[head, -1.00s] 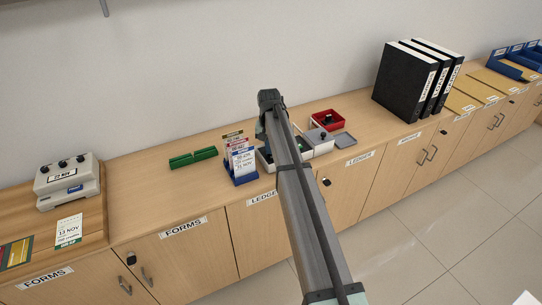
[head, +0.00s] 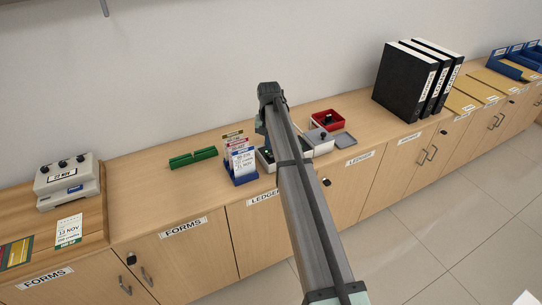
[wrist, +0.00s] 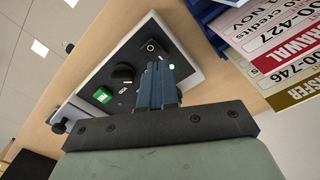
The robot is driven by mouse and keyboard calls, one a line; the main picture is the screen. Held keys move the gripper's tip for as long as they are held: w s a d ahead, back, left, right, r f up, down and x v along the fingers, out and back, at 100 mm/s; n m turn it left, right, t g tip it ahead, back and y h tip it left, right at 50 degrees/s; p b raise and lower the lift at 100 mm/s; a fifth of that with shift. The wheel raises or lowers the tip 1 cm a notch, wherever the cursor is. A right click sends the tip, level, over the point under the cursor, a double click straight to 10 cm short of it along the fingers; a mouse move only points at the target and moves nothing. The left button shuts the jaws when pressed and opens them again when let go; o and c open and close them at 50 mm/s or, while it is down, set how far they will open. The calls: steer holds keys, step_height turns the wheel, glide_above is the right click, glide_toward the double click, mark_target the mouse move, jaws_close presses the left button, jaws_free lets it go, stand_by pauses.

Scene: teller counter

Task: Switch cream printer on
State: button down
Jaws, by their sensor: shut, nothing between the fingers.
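The wrist view shows an off-white device (wrist: 191,62) with a black control panel, which I take to be the cream printer. In the head view the device (head: 264,163) is partly hidden behind my arm.
A blue rack of slips (head: 241,176) stands close left of the device. A light grey box (head: 320,145) and a red tray (head: 327,120) are at its right.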

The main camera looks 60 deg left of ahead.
mark_target(269, 154)
steer(key=shift+r, duration=2.05)
